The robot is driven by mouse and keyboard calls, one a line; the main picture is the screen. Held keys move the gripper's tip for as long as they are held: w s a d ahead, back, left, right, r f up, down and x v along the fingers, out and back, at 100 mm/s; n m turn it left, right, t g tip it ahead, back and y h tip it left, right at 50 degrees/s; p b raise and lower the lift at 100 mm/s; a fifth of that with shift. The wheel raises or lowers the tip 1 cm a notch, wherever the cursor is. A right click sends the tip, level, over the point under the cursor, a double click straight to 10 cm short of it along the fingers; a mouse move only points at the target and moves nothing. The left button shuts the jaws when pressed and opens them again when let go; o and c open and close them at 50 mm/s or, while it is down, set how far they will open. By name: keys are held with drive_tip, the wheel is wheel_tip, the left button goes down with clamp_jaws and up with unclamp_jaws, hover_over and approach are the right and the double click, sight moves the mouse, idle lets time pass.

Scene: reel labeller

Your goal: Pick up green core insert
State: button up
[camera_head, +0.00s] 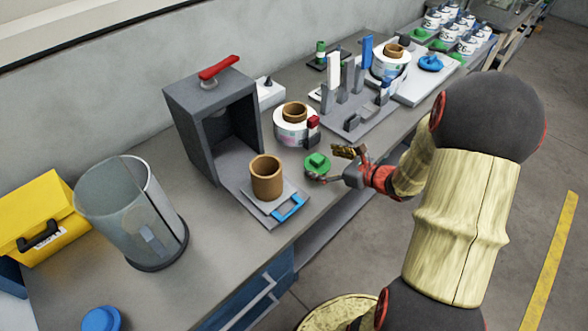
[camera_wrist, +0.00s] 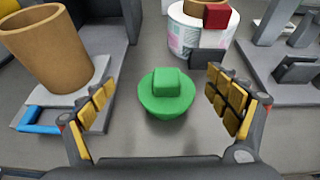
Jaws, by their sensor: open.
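The green core insert (camera_head: 317,163) is a round disc with a raised block on top. It lies on the grey bench near the front edge. In the wrist view the insert (camera_wrist: 167,93) is centred ahead of my gripper (camera_wrist: 163,108), between the lines of its two fingers. My gripper also shows in the head view (camera_head: 336,165), just right of the insert. Its yellow-padded fingers are spread wide and hold nothing.
A brown core (camera_head: 267,178) stands on the grey press base, left of the insert; its blue handle (camera_head: 288,208) faces front. A labelled reel (camera_head: 291,128) with a red-topped block stands behind. A grey fixture plate (camera_head: 359,121) with uprights is to the right. Bare bench surrounds the insert.

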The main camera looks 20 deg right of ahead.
sight(308, 157)
drive_tip(key=shift+w+d+f+m, duration=0.2)
drive_tip(key=shift+w+f+m, duration=0.05)
drive_tip(key=shift+f+m, duration=0.1)
drive_tip(key=b+x, duration=0.3)
drive_tip(key=x, duration=0.4)
drive_tip(key=shift+w+d+f, duration=0.1)
drive_tip(key=shift+w+f, duration=0.15)
drive_tip(key=shift+c, duration=1.1)
drive_tip(key=shift+s, duration=0.1)
drive_tip(key=c, duration=0.8)
drive_tip(key=c, duration=0.6)
